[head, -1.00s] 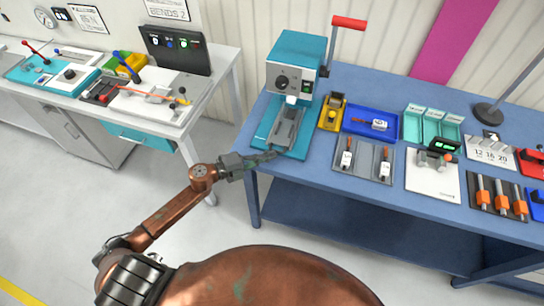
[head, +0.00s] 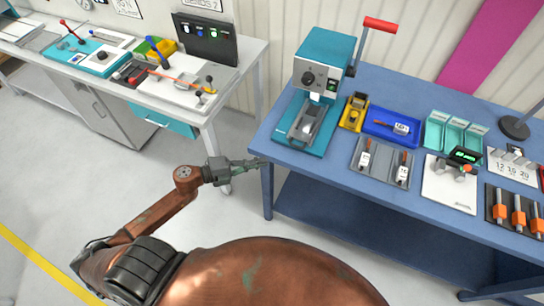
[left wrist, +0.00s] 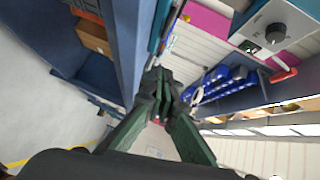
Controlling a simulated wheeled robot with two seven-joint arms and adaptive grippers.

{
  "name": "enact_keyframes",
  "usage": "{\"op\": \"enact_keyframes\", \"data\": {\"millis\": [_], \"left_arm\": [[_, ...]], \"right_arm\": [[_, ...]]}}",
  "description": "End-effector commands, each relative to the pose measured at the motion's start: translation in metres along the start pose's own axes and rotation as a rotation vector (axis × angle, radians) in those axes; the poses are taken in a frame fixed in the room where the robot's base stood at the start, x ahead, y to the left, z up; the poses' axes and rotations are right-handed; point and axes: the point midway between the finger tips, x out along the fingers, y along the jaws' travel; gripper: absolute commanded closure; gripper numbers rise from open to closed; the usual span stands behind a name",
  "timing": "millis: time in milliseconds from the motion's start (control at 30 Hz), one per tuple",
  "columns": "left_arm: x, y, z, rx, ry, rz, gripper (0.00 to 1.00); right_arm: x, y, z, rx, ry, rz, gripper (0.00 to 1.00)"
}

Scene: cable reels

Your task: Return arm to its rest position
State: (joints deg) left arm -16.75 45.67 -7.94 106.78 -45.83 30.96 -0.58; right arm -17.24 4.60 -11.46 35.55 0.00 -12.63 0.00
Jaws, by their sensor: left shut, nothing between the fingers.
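My left arm comes in from the left in the head view, and its gripper (head: 248,164) is shut and empty. It is just off the left front corner of the blue bench (head: 345,180), with the fingers pointing right toward the bench edge. In the left wrist view the gripper's dark fingers (left wrist: 160,97) meet at their tips with nothing between them. My right gripper is not in view.
A teal press (head: 318,85) with a red-handled lever stands on the blue bench's left end. Trays with small parts (head: 385,160) lie to its right. A white bench (head: 228,85) with panels stands at the left. Open floor (head: 90,200) lies between.

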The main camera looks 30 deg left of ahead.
Motion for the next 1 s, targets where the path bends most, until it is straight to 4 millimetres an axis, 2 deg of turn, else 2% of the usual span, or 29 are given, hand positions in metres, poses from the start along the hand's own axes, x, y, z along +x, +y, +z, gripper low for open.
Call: {"op": "enact_keyframes", "data": {"millis": [333,467,567,667,700,767,800,867,900,967,1000], "left_arm": [[-0.003,0.001,0.001,-0.004,-0.002,-0.001,1.0],[-0.006,0.02,0.026,-0.073,-0.069,-0.005,1.0],[-0.015,0.058,0.063,-0.188,-0.182,-0.008,1.0],[-0.031,0.113,0.104,-0.335,-0.325,-0.005,1.0],[-0.039,0.137,0.117,-0.394,-0.382,-0.001,1.0],[-0.052,0.176,0.133,-0.482,-0.467,0.007,1.0],[-0.061,0.203,0.141,-0.54,-0.521,0.015,1.0],[-0.076,0.243,0.15,-0.626,-0.602,0.028,1.0],[-0.086,0.271,0.152,-0.681,-0.654,0.04,1.0],[-0.101,0.313,0.152,-0.763,-0.729,0.059,1.0],[-0.111,0.34,0.15,-0.815,-0.778,0.074,1.0]], "right_arm": [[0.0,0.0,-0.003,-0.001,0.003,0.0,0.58],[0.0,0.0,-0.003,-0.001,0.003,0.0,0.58],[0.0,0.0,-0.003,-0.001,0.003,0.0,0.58],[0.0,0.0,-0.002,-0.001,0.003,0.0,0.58],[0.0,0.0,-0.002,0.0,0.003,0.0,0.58],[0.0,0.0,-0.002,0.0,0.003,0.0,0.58],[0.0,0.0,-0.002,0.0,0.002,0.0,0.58],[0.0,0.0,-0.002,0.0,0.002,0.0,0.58],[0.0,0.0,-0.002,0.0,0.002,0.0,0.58],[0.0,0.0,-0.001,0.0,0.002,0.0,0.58],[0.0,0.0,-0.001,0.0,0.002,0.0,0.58]]}}
